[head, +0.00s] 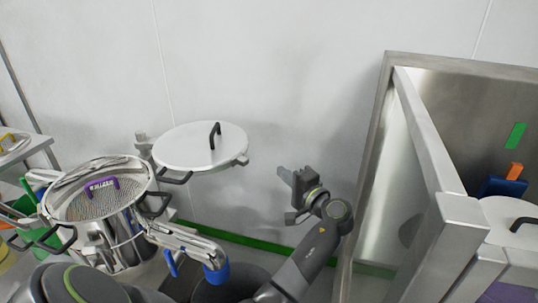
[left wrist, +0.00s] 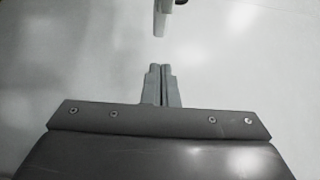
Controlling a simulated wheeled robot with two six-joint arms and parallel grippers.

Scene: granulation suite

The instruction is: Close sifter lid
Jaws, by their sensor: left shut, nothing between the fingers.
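The sifter (head: 122,240) is a round steel vessel at the left of the head view. Its top is open and shows a mesh screen (head: 75,208) with a purple handle on it. The white round sifter lid (head: 185,148) with a black handle (head: 214,135) is swung out to the right, behind the sifter, beside a hinge post (head: 143,146). My left gripper (head: 283,173) is to the right of the lid, apart from it, shut and empty. My right gripper is not in view.
A steel frame (head: 448,225) with a panel stands at the right, with another white lid (head: 510,212) behind it. A green bin (head: 47,236) and a side table (head: 20,150) are at the far left. The white wall behind is bare.

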